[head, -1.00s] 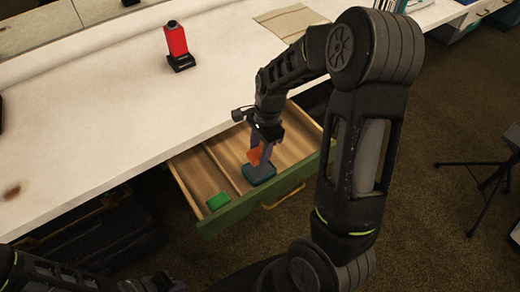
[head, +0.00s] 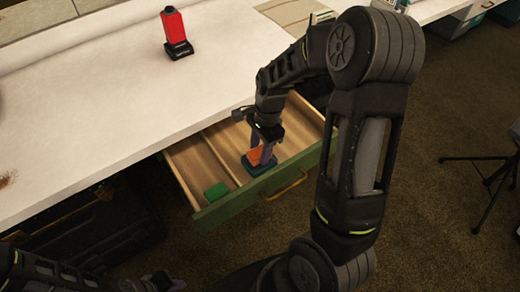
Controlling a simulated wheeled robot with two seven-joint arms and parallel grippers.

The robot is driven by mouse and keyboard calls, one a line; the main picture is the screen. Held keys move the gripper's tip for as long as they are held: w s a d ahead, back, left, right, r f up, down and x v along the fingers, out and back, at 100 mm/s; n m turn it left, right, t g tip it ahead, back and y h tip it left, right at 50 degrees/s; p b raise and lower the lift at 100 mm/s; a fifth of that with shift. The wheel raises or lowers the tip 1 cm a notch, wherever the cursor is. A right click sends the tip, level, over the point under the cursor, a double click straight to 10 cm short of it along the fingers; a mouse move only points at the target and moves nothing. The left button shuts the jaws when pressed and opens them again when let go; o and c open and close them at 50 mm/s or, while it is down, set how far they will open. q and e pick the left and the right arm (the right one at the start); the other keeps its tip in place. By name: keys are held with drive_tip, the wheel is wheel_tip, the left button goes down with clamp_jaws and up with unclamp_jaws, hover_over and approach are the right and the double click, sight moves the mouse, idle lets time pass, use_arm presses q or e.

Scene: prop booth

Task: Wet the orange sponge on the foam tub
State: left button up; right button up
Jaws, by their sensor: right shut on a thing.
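The orange sponge (head: 254,157) is held in my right gripper (head: 262,153), which points down into the open drawer. The gripper is shut on it. The teal foam tub (head: 249,169) stands in the drawer's right compartment, directly under the sponge. The sponge's lower end is at the tub's top; I cannot tell whether it touches the foam, as the tub's inside is mostly hidden. My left gripper (head: 165,283) shows only dimly at the bottom edge, and its jaws cannot be read.
A red bottle-like thing on a black base (head: 175,35) stands on the white counter (head: 90,110). A tan mat (head: 292,12) lies at the back.

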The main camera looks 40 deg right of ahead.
sight(260, 151)
drive_tip(key=shift+f+b, duration=0.3)
drive_tip(key=shift+f, duration=0.2)
idle(0.7)
drive_tip(key=shift+f, duration=0.1)
idle(1.4)
drive_tip(key=shift+s, duration=0.1)
wheel_tip(260, 151, up, 7)
drive_tip(key=p, duration=0.7)
idle(0.8)
